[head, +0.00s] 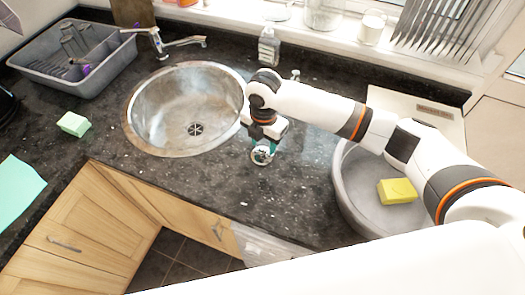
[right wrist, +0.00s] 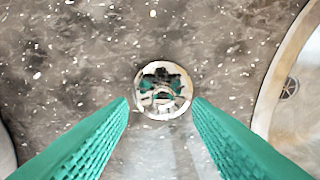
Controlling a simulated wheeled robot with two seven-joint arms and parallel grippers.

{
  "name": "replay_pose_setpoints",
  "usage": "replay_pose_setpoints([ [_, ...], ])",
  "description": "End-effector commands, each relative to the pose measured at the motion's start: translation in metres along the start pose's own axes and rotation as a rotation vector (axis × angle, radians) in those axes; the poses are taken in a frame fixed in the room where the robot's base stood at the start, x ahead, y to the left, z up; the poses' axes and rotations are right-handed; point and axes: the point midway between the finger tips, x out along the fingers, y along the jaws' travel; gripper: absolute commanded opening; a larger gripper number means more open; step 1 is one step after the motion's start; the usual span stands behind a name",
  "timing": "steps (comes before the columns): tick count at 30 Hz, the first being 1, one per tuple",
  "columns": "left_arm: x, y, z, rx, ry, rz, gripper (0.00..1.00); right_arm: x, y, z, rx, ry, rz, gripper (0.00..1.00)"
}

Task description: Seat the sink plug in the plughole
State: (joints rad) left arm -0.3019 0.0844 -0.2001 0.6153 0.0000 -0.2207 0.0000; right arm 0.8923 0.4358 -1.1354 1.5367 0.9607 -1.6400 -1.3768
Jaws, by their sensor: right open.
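The sink plug (head: 262,156) is a round, shiny chrome disc on the dark granite worktop, right of the sink. In the right wrist view the plug (right wrist: 163,90) is centred between and just beyond my teal fingertips, with a gap on each side. My right gripper (head: 265,148) points down over the plug and partly hides it; in the right wrist view my right gripper (right wrist: 161,102) is open and empty. The plughole (head: 195,129) is a dark drain in the round steel sink (head: 160,108); the plughole (right wrist: 290,88) also shows at the wrist view's right edge. My left gripper is out of view.
A grey basin (head: 350,190) with a yellow sponge (head: 397,191) stands at the right. A tap (head: 160,44), a soap bottle (head: 268,46) and a dish rack (head: 45,75) are behind and left. A green sponge (head: 73,124) lies left of the sink. Worktop around the plug is clear.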

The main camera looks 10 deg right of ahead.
Motion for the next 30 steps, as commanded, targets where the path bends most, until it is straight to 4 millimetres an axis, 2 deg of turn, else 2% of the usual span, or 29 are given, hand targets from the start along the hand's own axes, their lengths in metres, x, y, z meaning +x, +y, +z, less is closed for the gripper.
replay_pose_setpoints([
  [1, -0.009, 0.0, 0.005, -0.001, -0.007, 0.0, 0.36, 0.004, -0.002, 0.003, 0.0, -0.003, 0.003, 0.45],
  [6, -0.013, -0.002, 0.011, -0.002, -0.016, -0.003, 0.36, 0.027, -0.003, 0.003, 0.0, 0.0, 0.001, 0.45],
  [14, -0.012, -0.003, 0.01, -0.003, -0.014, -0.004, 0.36, 0.032, -0.003, 0.003, -0.001, 0.001, -0.001, 0.45],
  [17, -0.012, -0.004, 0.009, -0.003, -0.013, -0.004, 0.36, 0.032, -0.003, 0.003, -0.001, 0.001, -0.001, 0.32],
  [23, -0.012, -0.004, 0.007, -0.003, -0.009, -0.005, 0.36, 0.032, -0.003, 0.003, -0.001, 0.001, -0.001, 0.0],
  [30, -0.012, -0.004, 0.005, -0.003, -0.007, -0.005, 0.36, 0.031, -0.003, 0.002, -0.001, 0.001, -0.001, 0.0],
])
